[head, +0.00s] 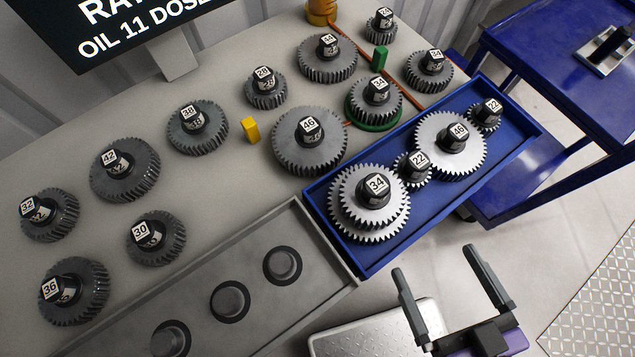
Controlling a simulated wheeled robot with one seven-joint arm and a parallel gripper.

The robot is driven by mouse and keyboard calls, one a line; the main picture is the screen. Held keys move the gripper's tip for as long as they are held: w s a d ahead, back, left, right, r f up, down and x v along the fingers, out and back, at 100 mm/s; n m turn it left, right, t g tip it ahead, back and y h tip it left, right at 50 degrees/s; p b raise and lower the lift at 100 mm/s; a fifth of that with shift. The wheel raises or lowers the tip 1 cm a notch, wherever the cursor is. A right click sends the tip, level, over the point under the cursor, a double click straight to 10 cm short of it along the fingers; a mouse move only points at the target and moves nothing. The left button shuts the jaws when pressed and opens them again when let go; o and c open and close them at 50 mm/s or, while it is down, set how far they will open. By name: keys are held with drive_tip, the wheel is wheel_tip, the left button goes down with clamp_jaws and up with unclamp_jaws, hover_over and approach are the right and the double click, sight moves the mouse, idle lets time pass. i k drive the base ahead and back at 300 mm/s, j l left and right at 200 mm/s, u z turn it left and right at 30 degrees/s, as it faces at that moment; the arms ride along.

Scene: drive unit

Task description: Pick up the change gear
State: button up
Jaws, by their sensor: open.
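Several dark grey change gears with numbered black hubs stand on the grey table, among them gear 46 (309,140), gear 42 (125,169), gear 38 (197,129) and gear 36 (73,291). A gear marked 34 (375,101) sits on a green ring. Brighter gears stand in the blue tray (345,252): one marked 34 (369,200), one marked 46 (451,143) and two marked 22. Which gear the task means cannot be told. My gripper (434,261) is open and empty at the lower right, in front of the tray and apart from every gear.
A grey tray (325,262) with round pegs lies along the table's front edge. A yellow block (251,130) and a green post (380,58) stand between gears. A black sign (120,25) rises behind. A blue cart (550,75) stands at the right.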

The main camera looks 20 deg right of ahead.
sight(371, 196)
drive_tip(key=u, duration=0.15)
drive_tip(key=k+l+u, duration=0.8)
drive_tip(key=k+u, duration=0.25)
